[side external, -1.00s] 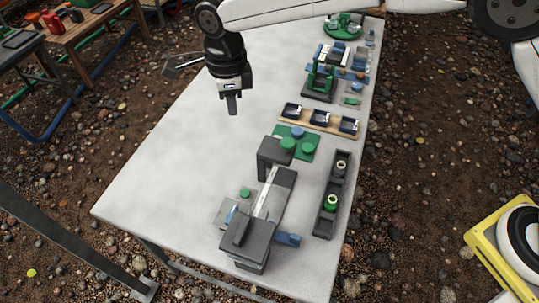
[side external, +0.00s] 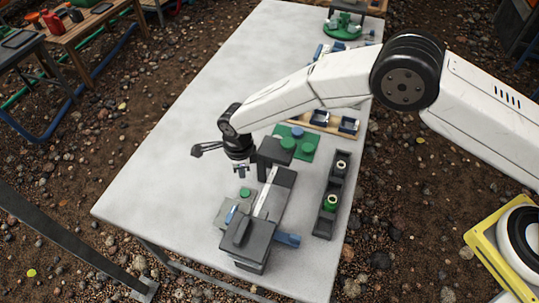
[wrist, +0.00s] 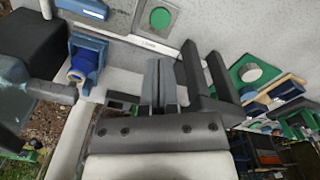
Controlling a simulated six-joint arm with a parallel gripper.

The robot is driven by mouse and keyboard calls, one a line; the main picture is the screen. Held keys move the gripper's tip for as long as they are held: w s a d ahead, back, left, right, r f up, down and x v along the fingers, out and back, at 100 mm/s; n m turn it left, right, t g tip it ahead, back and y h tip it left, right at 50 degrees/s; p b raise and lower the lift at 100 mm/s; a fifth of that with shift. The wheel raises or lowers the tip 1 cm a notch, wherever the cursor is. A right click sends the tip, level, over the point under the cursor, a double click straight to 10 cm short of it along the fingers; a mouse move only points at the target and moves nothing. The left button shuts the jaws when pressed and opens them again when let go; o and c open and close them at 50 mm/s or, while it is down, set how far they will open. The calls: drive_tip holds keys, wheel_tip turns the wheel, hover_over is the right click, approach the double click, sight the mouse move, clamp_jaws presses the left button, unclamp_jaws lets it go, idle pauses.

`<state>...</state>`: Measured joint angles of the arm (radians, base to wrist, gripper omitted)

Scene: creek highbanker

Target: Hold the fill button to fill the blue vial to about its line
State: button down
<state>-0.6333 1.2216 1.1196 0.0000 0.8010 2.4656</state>
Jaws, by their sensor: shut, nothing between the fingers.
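The green fill button (side external: 245,193) sits on a grey plate at the left of the dark filling station (side external: 248,240). It also shows in the wrist view (wrist: 160,18), above the fingertips. The blue vial (wrist: 83,65) appears in the wrist view in a blue holder, to the left of my fingers.
A dark rack (side external: 326,218) with a green vial (side external: 331,203) stands right of the station. A green mat (side external: 304,143) with round caps lies behind it. A blue block (side external: 288,240) juts from the station's right. The table's left side is clear.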

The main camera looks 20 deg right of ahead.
sight(245, 193)
drive_tip(key=shift+f, duration=0.1)
drive_tip(key=shift+f, duration=4.05)
drive_tip(key=shift+f, duration=0.5)
idle(1.2)
drive_tip(key=shift+r, duration=1.2)
